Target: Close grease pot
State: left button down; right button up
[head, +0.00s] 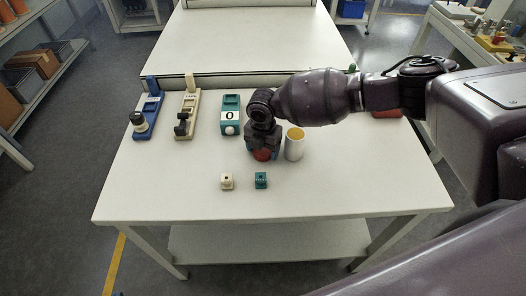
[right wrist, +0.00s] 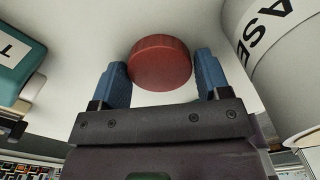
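The grease pot (head: 294,146) is a white cylinder standing on the table, open at the top with yellow showing inside. In the right wrist view its lettered white wall (right wrist: 285,70) fills the right side. In the head view the lid (head: 262,155) shows under my right gripper (head: 263,148), just left of the pot. I cannot tell whether it touches the table. My left gripper is not in view.
A blue fixture (head: 147,112), a cream fixture (head: 186,115) and a teal block marked 0 (head: 231,115) stand to the left. The table's front right (head: 360,185) is clear.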

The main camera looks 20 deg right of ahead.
aim_at(263, 150)
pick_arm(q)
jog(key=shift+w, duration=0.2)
pick_arm(e)
jog(key=c, duration=0.6)
